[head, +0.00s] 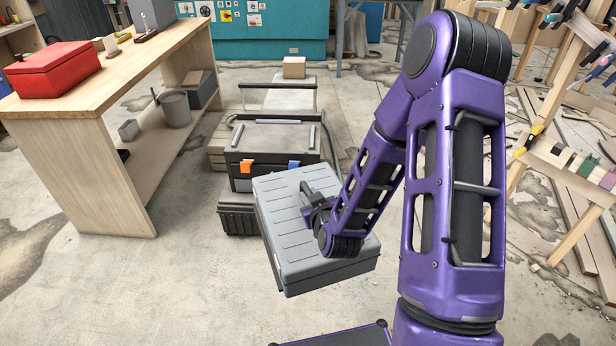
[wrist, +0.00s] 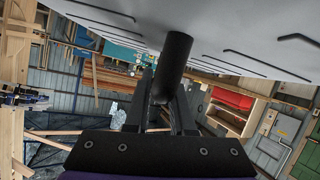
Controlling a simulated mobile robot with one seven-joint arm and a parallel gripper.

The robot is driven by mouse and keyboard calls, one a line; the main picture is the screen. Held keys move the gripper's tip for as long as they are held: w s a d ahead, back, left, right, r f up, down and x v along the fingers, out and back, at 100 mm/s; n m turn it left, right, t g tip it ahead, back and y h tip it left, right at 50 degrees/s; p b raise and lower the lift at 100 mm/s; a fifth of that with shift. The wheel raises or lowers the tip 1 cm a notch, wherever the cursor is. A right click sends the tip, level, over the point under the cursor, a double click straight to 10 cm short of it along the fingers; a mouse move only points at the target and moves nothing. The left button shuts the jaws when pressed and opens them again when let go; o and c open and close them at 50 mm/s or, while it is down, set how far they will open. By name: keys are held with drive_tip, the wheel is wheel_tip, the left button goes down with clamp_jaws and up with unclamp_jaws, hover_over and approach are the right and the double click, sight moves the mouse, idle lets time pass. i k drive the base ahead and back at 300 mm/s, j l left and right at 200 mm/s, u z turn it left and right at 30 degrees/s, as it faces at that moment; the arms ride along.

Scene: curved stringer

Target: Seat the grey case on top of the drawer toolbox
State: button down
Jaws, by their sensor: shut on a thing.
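The grey case (head: 290,228) is a ribbed box, held tilted in the air in front of the toolbox in the head view. My gripper (head: 316,207) is shut on its handle; in the wrist view the dark handle (wrist: 173,65) sits between the fingers and the case's ribbed face (wrist: 240,30) fills the top. The drawer toolbox (head: 248,140) is dark grey and black, with an orange and a blue latch on its front. Its top is bare between grey rails. The case hides its lower right front. The fingertips are mostly hidden in the head view.
A black base box (head: 236,220) shows below the toolbox. A raised handle bar (head: 278,86) and a small cardboard box (head: 294,67) are behind it. A wooden workbench (head: 110,75) with a red toolbox (head: 52,69) stands left. Wooden trestles (head: 560,150) stand right. Floor at front left is clear.

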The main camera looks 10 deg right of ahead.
sight(271, 151)
drive_tip(key=i+j, duration=0.25)
drive_tip(key=i, duration=0.25)
drive_tip(key=i+j, duration=0.25)
drive_tip(key=i, duration=0.25)
drive_tip(key=i+j, duration=0.2)
drive_tip(key=i, duration=0.3)
drive_tip(key=i+j, duration=0.25)
drive_tip(key=i, duration=0.25)
